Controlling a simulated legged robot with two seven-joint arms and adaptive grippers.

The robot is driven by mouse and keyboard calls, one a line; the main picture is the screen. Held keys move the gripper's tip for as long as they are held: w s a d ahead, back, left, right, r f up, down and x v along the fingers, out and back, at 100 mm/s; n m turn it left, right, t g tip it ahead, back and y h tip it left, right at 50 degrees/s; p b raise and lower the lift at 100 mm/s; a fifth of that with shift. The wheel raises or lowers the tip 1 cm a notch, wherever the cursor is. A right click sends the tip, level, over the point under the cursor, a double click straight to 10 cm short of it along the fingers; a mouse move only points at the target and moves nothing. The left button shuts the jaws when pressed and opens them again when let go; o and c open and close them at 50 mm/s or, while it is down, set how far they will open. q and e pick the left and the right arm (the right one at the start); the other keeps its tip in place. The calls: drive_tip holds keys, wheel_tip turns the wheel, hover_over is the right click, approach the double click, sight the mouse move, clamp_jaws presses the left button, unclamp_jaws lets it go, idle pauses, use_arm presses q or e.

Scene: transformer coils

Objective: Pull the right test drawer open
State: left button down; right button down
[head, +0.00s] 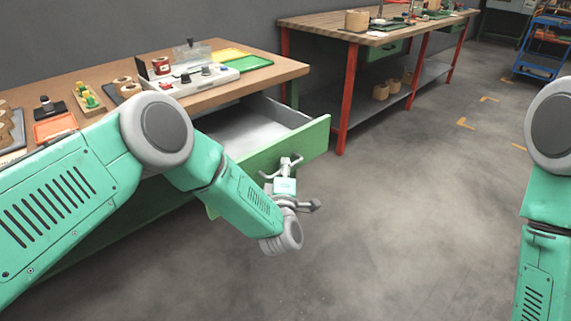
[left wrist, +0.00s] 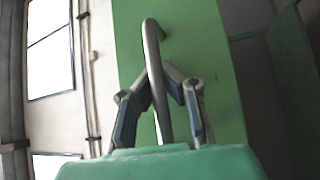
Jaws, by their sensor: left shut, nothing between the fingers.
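The right test drawer (head: 312,143) is pulled out from the near bench, its pale inside (head: 245,128) showing behind the green front. My left gripper (head: 284,171) is at the outer face of that front. In the left wrist view, the grey bar handle (left wrist: 152,50) stands on the green drawer front (left wrist: 205,60). My right gripper is outside the views; only the right arm shows.
The near wooden bench (head: 285,68) carries a control box (head: 195,80), an orange tray (head: 55,128) and a green tray (head: 250,63). A second bench with red legs (head: 347,100) stands beyond the drawer. The grey floor to the right is open. A blue cart (head: 540,65) stands far right.

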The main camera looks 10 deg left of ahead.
use_arm(q)
drive_tip(key=c, duration=1.7)
unclamp_jaws()
drive_tip(key=shift+s+f, duration=0.2)
drive_tip(key=shift+f, duration=0.3)
drive_tip(key=shift+o, duration=0.5)
drive_tip(key=shift+a, duration=0.1)
drive_tip(key=shift+w+r, duration=0.15)
drive_tip(key=s+d+f, duration=0.1)
drive_tip(key=s, duration=1.1)
drive_tip(key=shift+d+f, duration=0.15)
drive_tip(key=shift+f, duration=0.15)
drive_tip(key=shift+w, duration=0.1)
